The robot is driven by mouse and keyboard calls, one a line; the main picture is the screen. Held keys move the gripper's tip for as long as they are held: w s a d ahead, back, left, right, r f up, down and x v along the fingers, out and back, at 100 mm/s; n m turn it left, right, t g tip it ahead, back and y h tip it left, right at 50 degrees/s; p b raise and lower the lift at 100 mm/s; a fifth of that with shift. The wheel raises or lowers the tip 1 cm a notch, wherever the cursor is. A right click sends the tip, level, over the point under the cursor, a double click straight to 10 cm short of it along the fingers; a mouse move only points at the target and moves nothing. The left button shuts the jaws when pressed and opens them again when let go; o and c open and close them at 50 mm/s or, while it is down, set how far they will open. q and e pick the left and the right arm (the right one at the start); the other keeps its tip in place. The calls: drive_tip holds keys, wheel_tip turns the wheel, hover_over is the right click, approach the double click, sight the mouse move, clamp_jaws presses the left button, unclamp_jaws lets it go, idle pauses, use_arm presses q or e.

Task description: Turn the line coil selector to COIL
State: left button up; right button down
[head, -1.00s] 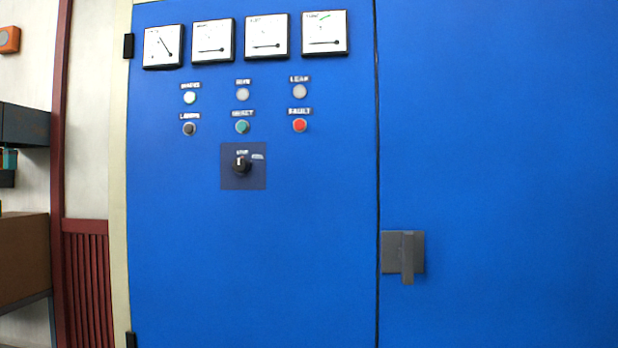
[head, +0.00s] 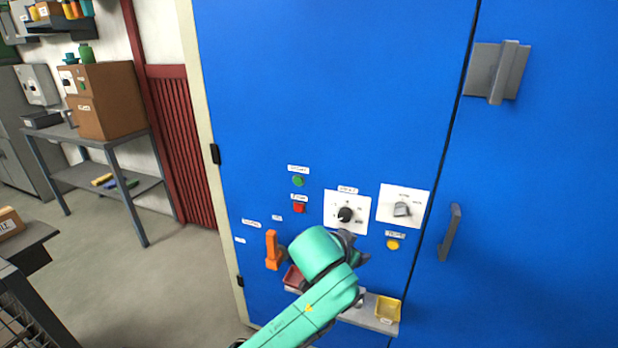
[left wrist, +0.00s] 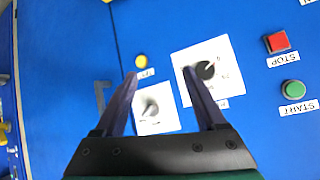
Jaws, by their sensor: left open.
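A black rotary knob (head: 345,214) sits on a white plate on the blue cabinet door. A grey knob (head: 401,209) sits on another white plate to its right. Their labels are too small to read, so I cannot tell which is the line coil selector. My left gripper (head: 354,247) is just below the two plates in the head view, partly hidden by its own arm. In the left wrist view my left gripper (left wrist: 160,74) is open and empty, facing the door. The black knob (left wrist: 205,70) shows by the right finger, the grey knob (left wrist: 150,108) between the fingers.
Green (head: 298,181) and red (head: 299,207) buttons are left of the plates; a yellow button (head: 392,244) is below right. An orange handle (head: 272,250) sticks out at left. A small shelf (head: 372,318) holds a yellow bin (head: 387,310). A door handle (head: 450,233) is at right.

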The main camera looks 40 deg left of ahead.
use_arm(q)
drive_tip(key=w+a+r+n+t+y, duration=0.1)
drive_tip(key=w+a+r+t, duration=0.1)
drive_tip(key=r, duration=0.7)
drive_tip(key=w+a+r+n+t+y, duration=0.1)
drive_tip(key=a+r+t, duration=0.1)
drive_tip(key=r, duration=0.7)
drive_tip(key=w+a+r+n+t+y, duration=0.1)
drive_tip(key=w+r+t, duration=0.1)
drive_tip(key=r, duration=0.8)
drive_tip(key=s+a+r+n+t+y, duration=0.1)
drive_tip(key=s+a+r+n+y, duration=0.15)
drive_tip(key=r, duration=0.55)
drive_tip(key=s+a+r+n+t+y, duration=0.1)
drive_tip(key=s+a+r+t, duration=0.1)
drive_tip(key=s+r, duration=0.35)
drive_tip(key=s+a+r+n+t+y, duration=0.1)
drive_tip(key=s+a+r+n+y, duration=0.15)
drive_tip(key=r, duration=0.75)
drive_tip(key=f+p+x, duration=0.1)
drive_tip(key=p+x, duration=0.6)
drive_tip(key=x, duration=0.8)
drive_tip(key=shift+p, duration=0.35)
drive_tip(key=shift+a+r, duration=0.1)
clamp_jaws()
